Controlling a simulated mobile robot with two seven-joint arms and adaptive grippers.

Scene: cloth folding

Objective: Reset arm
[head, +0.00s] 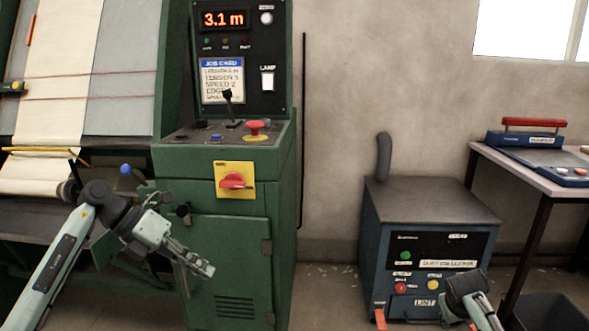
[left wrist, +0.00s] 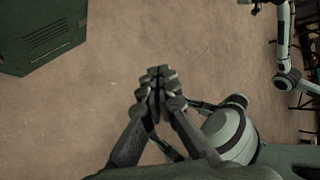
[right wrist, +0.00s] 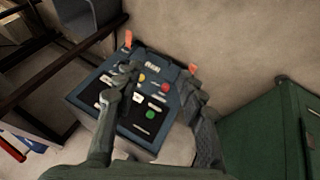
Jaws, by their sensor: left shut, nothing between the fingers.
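My left gripper (head: 205,270) hangs in front of the green machine cabinet in the head view, fingers pointing down to the right. In the left wrist view its fingertips (left wrist: 157,73) meet, with nothing between them, above bare floor.
The green control cabinet (head: 235,260) has a red rotary switch (head: 234,181) and a red button (head: 256,126). A cloth machine (head: 50,80) stands at the left. The dust collector (head: 430,210) and a table (head: 560,180) stand right. Floor between cabinet and collector is open.

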